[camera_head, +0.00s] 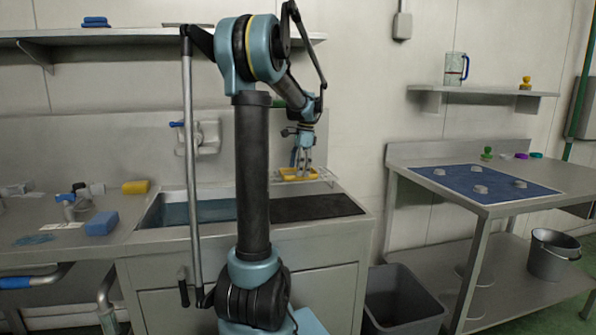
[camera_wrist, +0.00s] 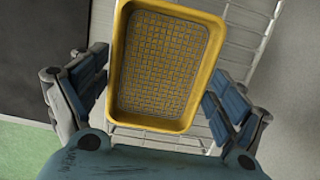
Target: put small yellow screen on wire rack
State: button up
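The small yellow screen (camera_wrist: 166,62) is a shallow rectangular tray with a yellow rim and a mesh floor. It lies on the wire rack (camera_wrist: 245,30), whose wires show past its right and lower edges in the wrist view. In the head view the screen (camera_head: 298,174) sits on the rack (camera_head: 326,174) at the back of the sink. My gripper (camera_wrist: 160,85) is open, its blue-padded fingers on either side of the screen with slight gaps. In the head view my gripper (camera_head: 301,168) points down over the screen and partly hides it.
A dark drainer area (camera_head: 315,207) lies in front of the rack beside the sink basin (camera_head: 190,212). A yellow sponge (camera_head: 135,187) and a blue block (camera_head: 101,223) lie on the left counter. A steel table (camera_head: 560,182) with a blue mat (camera_head: 470,190) stands at right, near a grey bin (camera_head: 400,315).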

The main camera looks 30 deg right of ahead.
dwell(0.4)
notch_tip(320, 180, up, 12)
jog(key=d, duration=0.1)
jog(key=shift+s+d, duration=0.25)
jog(key=shift+d, duration=0.1)
jog(key=shift+s, duration=0.1)
dwell(0.5)
